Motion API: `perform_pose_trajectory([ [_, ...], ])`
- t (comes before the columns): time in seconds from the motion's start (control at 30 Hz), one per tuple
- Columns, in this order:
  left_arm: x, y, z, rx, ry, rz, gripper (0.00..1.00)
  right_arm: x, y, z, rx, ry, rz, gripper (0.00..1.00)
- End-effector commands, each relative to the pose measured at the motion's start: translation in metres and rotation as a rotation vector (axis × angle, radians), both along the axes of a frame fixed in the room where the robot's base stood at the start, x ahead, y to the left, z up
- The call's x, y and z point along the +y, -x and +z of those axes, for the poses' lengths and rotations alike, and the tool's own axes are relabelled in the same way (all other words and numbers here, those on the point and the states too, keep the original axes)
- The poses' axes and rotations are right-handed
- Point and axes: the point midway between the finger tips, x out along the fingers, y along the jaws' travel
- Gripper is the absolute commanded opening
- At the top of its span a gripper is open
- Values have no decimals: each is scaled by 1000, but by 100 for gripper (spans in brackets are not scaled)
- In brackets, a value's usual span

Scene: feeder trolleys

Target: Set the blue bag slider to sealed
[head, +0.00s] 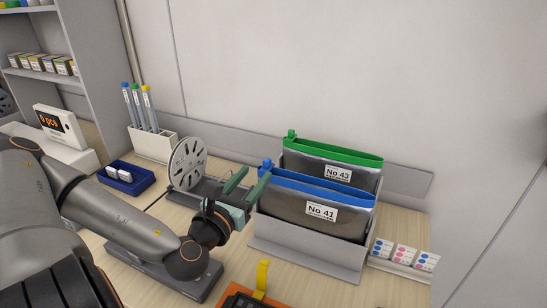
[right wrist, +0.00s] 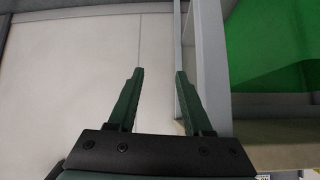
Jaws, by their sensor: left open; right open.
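The blue bag (head: 285,207), labelled No 41, stands upright in a grey holder (head: 300,257) in the head view. Its blue slider (head: 267,164) is at the left end of the blue top strip. My left gripper (head: 256,174) is open, with its fingertips close to the slider; I cannot tell if they touch it or surround it. My right gripper (right wrist: 160,72) is open and empty in the right wrist view, and it is out of the head view.
A green-topped bag (head: 362,182) labelled No 43 stands directly behind. A grey reel (head: 188,162), a blue tray (head: 126,182) and a pen holder (head: 152,146) are left. Small cards (head: 404,256) stand right. A grey panel edge (right wrist: 208,60) is beside my right gripper.

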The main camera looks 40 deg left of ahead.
Motion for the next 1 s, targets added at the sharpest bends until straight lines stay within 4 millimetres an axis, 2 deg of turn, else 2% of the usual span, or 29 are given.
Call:
perform_pose_trajectory([
  [0.03, 3, -7, -5, -7, -4, 1, 52, 0, 0, -15, 1, 0, 0, 50],
  [0.1, 5, -13, -7, -5, -5, 1, 52, 0, 0, -25, 2, 1, 1, 50],
  [0.63, 17, -52, -6, -6, -2, 1, 52, 2, -3, -94, 6, 1, 7, 50],
  [0.8, 23, -72, -2, -2, 9, 2, 52, 4, -5, -88, 1, -3, 12, 50],
  [1.0, 29, -84, 1, -4, 8, 8, 52, 8, -10, -80, -13, -9, 16, 50],
])
